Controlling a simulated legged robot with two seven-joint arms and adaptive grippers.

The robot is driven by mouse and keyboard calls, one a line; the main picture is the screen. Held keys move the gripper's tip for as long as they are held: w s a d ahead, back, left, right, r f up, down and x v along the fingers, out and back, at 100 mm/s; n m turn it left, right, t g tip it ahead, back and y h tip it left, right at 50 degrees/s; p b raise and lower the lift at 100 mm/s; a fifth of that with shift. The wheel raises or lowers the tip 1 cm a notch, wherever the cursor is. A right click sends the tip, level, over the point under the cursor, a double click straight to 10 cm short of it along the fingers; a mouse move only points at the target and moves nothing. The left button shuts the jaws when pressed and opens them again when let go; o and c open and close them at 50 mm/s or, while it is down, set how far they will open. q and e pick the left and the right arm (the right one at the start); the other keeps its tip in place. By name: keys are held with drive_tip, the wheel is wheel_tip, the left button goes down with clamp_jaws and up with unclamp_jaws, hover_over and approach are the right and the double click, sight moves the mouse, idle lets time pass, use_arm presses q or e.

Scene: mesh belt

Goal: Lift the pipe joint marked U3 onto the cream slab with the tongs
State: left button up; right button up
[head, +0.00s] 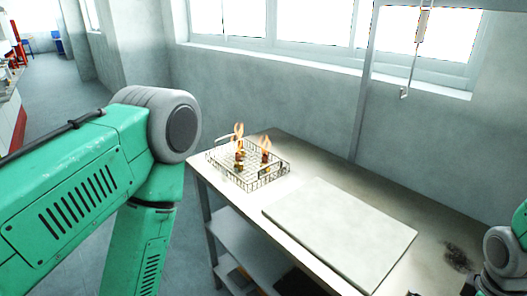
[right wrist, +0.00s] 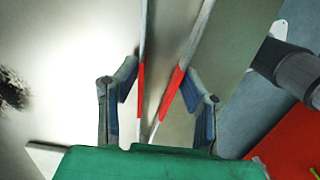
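In the head view a wire mesh tray (head: 250,185) stands on the far left of the table. Small brownish pipe joints (head: 239,167) stand in it with flames above them; the U3 mark is too small to read. The cream slab (head: 340,229) lies flat and bare on the table, nearer than the tray. In the right wrist view my right gripper (right wrist: 160,88) has its blue pads against the red grips of the metal tongs (right wrist: 173,88). The tong arms spread apart away from my palm; their tips are out of view. My left gripper is out of view.
The worktable (head: 225,187) has a lower shelf (head: 250,243) and a dark stain (head: 458,256) at its right. A post with a hook (head: 404,93) rises behind the table near the windowed wall. A red surface (right wrist: 292,145) shows at lower right in the right wrist view.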

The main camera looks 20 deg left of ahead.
wheel_tip(320, 180, up, 12)
drive_tip(key=p, duration=1)
drive_tip(key=shift+f, duration=0.1)
